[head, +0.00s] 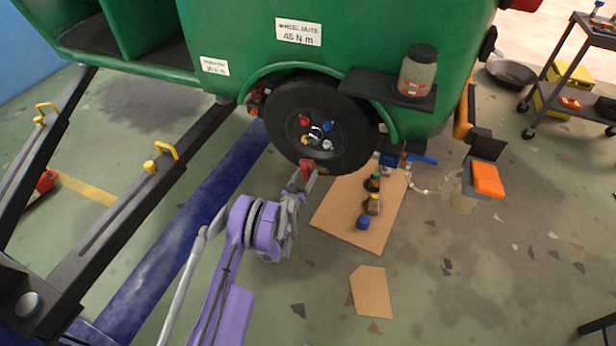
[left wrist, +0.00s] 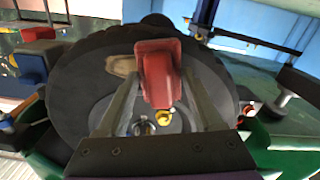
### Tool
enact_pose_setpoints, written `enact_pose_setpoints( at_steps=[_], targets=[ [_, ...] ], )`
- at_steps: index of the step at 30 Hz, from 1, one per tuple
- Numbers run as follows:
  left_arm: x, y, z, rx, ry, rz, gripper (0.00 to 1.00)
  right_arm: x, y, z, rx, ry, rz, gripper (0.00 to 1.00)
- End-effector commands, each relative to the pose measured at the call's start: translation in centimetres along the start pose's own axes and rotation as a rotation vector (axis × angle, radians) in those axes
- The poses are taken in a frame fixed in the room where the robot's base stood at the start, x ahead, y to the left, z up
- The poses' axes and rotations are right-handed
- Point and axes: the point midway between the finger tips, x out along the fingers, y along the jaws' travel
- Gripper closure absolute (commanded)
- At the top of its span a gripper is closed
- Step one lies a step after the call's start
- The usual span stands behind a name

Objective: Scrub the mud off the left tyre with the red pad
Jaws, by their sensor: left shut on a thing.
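The left tyre (head: 280,127) is black and sits under the green rickshaw's wheel arch, with coloured nuts on its hub (head: 316,130). The red pad (left wrist: 158,72) is in my left gripper (head: 303,180), which is shut on it. In the head view the pad (head: 307,168) is at the tyre's lower edge; I cannot tell whether it touches. In the left wrist view a brown mud patch (left wrist: 122,65) shows on the tyre (left wrist: 85,85), just left of the pad. My right gripper is not in view.
A cardboard sheet (head: 335,215) with bottles and a blue cap lies right of my left arm. A smaller cardboard piece (head: 371,292) lies nearer. Dark ramp rails (head: 130,190) are at left.

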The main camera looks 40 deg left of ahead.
Motion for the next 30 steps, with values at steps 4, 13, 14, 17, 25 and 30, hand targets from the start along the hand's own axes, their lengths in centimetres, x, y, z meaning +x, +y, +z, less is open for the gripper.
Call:
enact_pose_setpoints(
  at_steps=[4,13,14,17,25,30],
  targets=[
    [0.1,1.3,0.3,0.0,-0.001,0.004,0.77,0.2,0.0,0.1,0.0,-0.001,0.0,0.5],
    [0.3,3.7,0.8,0.0,0.0,0.006,0.77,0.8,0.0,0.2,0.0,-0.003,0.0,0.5],
    [0.3,3.8,0.8,-0.001,0.0,0.006,0.77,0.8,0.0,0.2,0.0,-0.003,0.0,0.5],
    [0.3,4.0,0.8,0.001,0.0,0.007,0.76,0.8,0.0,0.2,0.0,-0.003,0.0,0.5],
    [0.2,6.2,1.3,-0.001,-0.001,0.009,0.77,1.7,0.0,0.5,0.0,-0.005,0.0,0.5],
    [0.2,7.4,1.5,0.0,-0.001,0.008,0.77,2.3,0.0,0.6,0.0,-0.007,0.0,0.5]
  ],
)
